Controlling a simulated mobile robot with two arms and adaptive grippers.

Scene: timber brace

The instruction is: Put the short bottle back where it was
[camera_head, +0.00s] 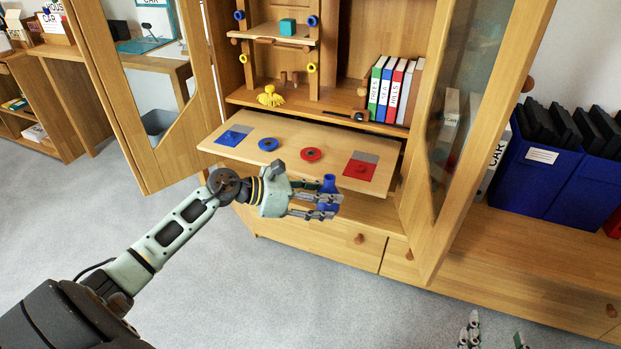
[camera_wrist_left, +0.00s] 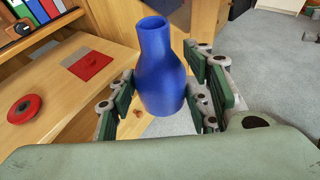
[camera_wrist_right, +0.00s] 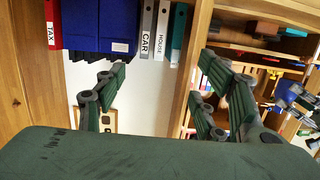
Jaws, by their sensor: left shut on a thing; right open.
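A short blue bottle (camera_head: 329,184) is upright between the fingers of my left gripper (camera_head: 322,203), in front of the cabinet's pull-out shelf (camera_head: 285,133). The left wrist view also shows the bottle (camera_wrist_left: 160,75), with a round body and narrower neck, between the green finger pads. My left gripper is shut on it. My right gripper (camera_head: 493,337) is low at the bottom edge of the head view; the right wrist view shows its fingers (camera_wrist_right: 157,95) apart with nothing between them.
The pull-out shelf bears a blue square (camera_head: 233,136), a blue ring (camera_head: 268,144), a red ring (camera_head: 311,154) and a red square (camera_head: 360,170). Binders (camera_head: 396,90) stand on the shelf behind. An open glass door (camera_head: 455,125) is to the right, another door (camera_head: 150,90) to the left.

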